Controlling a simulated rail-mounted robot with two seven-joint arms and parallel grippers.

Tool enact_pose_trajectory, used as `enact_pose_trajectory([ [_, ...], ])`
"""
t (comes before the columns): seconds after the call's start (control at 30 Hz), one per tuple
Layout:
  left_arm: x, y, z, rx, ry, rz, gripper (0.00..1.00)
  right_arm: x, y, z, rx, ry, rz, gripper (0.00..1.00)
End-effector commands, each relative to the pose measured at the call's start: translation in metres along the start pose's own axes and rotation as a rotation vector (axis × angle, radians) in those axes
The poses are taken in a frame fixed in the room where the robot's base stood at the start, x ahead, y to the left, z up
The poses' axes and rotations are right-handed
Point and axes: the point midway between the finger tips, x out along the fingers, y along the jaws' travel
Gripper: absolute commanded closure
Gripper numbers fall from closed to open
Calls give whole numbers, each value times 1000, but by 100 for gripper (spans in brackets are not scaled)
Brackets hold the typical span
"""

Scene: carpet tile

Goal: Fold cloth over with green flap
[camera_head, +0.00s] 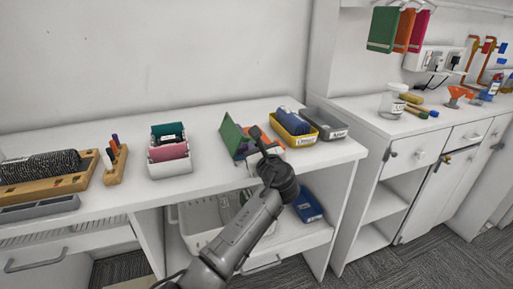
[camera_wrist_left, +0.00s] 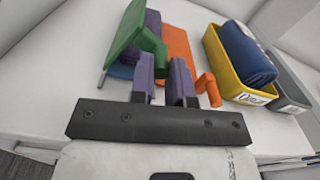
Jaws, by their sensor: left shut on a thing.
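The folding cloth lies near the front of the white worktop. Its green flap (camera_head: 232,136) stands up at a tilt, left of my left gripper (camera_head: 262,145). In the left wrist view the green flap (camera_wrist_left: 128,28) bends down to a corner between the fingertips of my left gripper (camera_wrist_left: 162,75), which is shut on it. An orange part (camera_wrist_left: 176,42) lies to the right of the green, and purple and blue parts (camera_wrist_left: 118,70) show beneath and beside it. The gripper hides part of the cloth. My right gripper is not in view.
A yellow tray (camera_head: 298,137) with a rolled blue cloth (camera_head: 290,120) and a grey tray (camera_head: 325,127) stand close on the right. A shelf with a white basket (camera_head: 190,237) lies below.

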Motion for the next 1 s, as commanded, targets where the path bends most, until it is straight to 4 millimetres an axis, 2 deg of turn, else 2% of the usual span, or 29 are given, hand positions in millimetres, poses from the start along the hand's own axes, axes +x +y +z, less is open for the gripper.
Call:
enact_pose_trajectory([
  [0.27,0,2,5,-37,1,1,100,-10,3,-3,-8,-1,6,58],
  [0.6,1,15,21,-265,1,2,100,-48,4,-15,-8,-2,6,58],
  [1.0,1,33,31,-501,0,3,100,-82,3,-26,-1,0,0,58],
])
